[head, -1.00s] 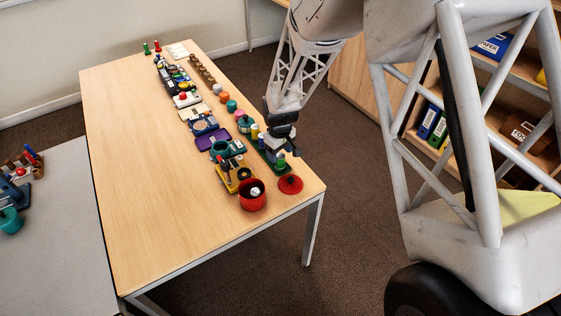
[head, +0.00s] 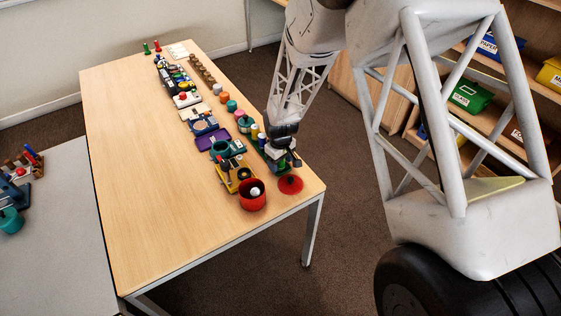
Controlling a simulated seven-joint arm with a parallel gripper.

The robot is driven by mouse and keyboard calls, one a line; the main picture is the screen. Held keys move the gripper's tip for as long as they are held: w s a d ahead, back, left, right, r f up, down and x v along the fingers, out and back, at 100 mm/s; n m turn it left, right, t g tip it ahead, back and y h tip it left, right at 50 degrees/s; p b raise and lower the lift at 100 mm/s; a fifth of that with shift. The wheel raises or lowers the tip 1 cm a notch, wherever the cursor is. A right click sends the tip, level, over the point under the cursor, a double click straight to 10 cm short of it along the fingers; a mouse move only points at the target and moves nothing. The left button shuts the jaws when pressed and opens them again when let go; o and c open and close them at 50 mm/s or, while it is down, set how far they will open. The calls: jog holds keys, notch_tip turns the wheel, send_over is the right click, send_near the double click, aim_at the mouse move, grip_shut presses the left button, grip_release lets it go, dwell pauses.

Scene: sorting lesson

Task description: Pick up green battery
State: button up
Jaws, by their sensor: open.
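The green battery (head: 281,166) looks like a small upright cylinder on the dark green holder (head: 262,152), at its near end by the right edge of the table. My gripper (head: 284,158) is open and right over the battery, hiding its upper part. I cannot tell whether the fingers are around it or just above it. A yellow battery (head: 254,131) and a blue-and-white battery (head: 261,140) stand farther back in the same holder.
A red lid (head: 290,184) lies just in front of the holder. A red pot (head: 252,197) and a yellow tray (head: 236,176) stand to the left. A long row of small trays runs back along the wooden table (head: 150,180). The table's left half is clear.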

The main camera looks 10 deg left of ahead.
jog(key=c, duration=1)
jog(key=shift+c, duration=0.2)
jog(key=shift+r, duration=0.1)
jog(key=shift+r, duration=0.7)
notch_tip(320, 180, up, 2)
jog(key=shift+r, duration=0.1)
jog(key=s+d, duration=0.2)
jog(key=s, duration=0.2)
jog(key=s+d, duration=0.3)
jog(key=s, duration=0.2)
jog(key=s+d+r, duration=0.1)
jog(key=s+d, duration=0.1)
jog(key=s, duration=0.3)
jog(key=shift+d+r, duration=0.1)
jog(key=shift+d, duration=0.15)
jog(key=shift+s, duration=0.1)
jog(key=shift+a, duration=0.1)
